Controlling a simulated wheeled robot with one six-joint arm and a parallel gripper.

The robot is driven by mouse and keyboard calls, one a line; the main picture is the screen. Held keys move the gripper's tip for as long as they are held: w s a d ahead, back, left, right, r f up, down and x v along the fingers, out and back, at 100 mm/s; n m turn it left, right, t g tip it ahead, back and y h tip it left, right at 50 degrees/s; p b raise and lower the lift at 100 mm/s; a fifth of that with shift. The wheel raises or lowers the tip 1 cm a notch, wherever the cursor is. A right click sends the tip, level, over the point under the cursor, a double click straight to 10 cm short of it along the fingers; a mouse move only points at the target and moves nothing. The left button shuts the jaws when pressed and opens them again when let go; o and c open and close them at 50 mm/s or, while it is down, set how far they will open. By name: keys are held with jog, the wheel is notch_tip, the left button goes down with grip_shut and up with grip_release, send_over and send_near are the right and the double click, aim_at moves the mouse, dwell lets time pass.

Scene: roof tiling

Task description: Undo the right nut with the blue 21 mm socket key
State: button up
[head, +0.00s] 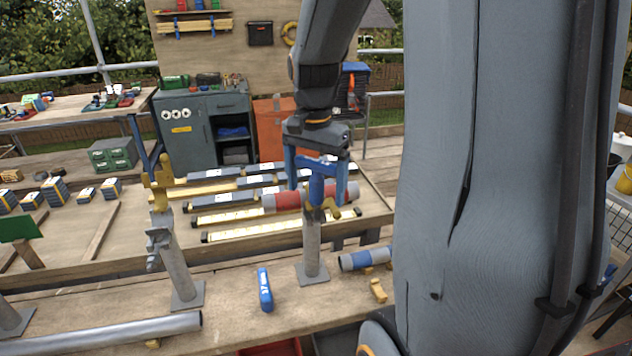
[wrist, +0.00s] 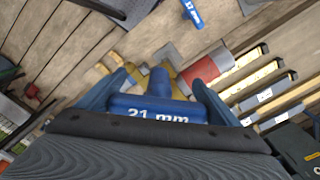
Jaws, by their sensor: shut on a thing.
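My gripper (head: 317,178) is above the right post (head: 311,250), shut on the handle of the blue 21 mm socket key (head: 322,168). In the wrist view the key (wrist: 158,112) lies across between the fingers, with its "21 mm" lettering facing the camera. Its shaft points down to the yellow coupler (head: 330,207) on top of the right post. The right nut is hidden beneath the key, and I cannot tell whether the socket sits fully on it. The left post (head: 182,270) carries another yellow coupler (head: 158,185).
A blue 17 mm key (head: 265,288) lies on the front boards between the posts. A red-banded tube (head: 282,200) lies behind the right post. A blue-banded tube (head: 363,259) lies to its right. A grey pipe (head: 110,332) lies at front left.

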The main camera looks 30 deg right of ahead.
aim_at(315, 161)
jog(key=shift+w+r, duration=0.2)
jog(key=shift+r, duration=0.15)
jog(key=shift+w+r+p, duration=0.1)
jog(key=shift+r+p, duration=0.05)
jog(key=shift+p, duration=0.25)
jog(key=shift+s+r+p, duration=0.15)
jog(key=shift+r+p, duration=1.2)
jog(key=shift+r, duration=0.05)
jog(key=shift+s+r+p, duration=0.1)
jog(key=shift+r+p, duration=1.2)
jog(key=shift+r, duration=0.05)
jog(key=shift+f, duration=0.1)
